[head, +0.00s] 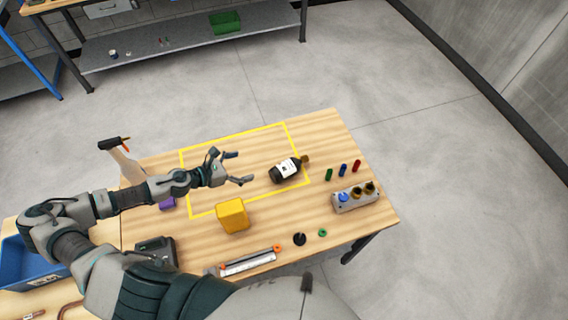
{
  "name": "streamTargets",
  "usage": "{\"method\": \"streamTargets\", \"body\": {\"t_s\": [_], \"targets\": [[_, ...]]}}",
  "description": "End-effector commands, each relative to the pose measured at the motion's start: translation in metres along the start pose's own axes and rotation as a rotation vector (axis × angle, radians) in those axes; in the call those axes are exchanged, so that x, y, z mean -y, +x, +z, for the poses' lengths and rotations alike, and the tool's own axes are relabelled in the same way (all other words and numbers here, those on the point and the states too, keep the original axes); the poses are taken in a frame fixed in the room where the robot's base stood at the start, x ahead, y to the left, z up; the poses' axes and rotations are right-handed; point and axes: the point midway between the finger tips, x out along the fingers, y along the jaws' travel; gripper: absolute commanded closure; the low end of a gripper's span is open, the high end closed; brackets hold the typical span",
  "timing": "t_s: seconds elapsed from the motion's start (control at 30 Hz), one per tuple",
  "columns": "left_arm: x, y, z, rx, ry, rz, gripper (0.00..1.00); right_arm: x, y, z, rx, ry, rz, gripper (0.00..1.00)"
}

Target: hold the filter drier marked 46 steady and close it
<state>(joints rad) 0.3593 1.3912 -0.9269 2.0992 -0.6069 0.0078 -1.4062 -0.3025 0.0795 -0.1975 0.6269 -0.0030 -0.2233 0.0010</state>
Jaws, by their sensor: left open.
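A black bottle-shaped cylinder (285,171) with a white label and a brownish end lies on its side inside the yellow outline on the table. It may be the filter drier, but the label is too small to read. My left gripper (240,167) is open and empty above the outlined area. It is a little to the left of the black cylinder, with its fingers pointing towards it and apart from it. My right gripper is not in view.
A yellow block (232,215) stands below my left gripper in the picture. The far outlined area is clear.

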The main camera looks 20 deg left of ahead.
Motion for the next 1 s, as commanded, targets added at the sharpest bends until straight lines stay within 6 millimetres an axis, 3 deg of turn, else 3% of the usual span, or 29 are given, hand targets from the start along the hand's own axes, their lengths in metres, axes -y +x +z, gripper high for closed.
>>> {"method": "streamTargets", "body": {"t_s": [0.27, 0.7, 1.0], "targets": [[0.002, 0.011, -0.028, -0.004, 0.0, 0.001, 0.02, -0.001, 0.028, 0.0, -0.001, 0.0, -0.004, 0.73], [-0.001, 0.035, -0.089, -0.011, -0.01, -0.004, 0.02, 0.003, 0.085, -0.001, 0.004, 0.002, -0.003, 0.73], [-0.001, 0.038, -0.096, -0.012, -0.01, -0.004, 0.02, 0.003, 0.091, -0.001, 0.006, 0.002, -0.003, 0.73]]}}
